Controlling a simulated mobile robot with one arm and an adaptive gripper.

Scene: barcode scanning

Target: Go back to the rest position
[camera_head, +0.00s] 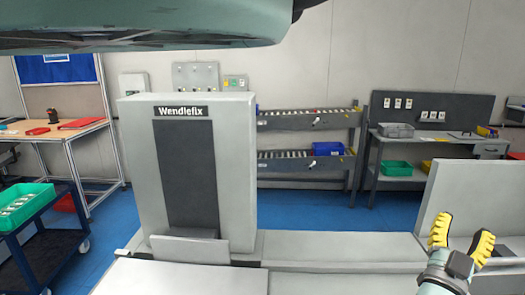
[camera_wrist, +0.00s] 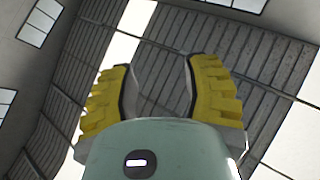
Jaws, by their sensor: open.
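My gripper (camera_head: 461,243) is at the lower right of the head view, with its yellow ridged fingers pointing up. The fingers stand apart with nothing between them. In the wrist view my gripper (camera_wrist: 160,85) shows two yellow fingers, spread and empty, against the ceiling. The gripper is in front of a light grey panel at the right and does not appear to hold or grip anything.
A grey Wendlefix machine (camera_head: 235,170) stands left of centre. A cart with a green bin (camera_head: 25,207) is at the far left, with a wooden table (camera_head: 75,133) behind it. Roller racks (camera_head: 305,118) and a grey workbench (camera_head: 425,143) stand at the back. Blue floor shows between them.

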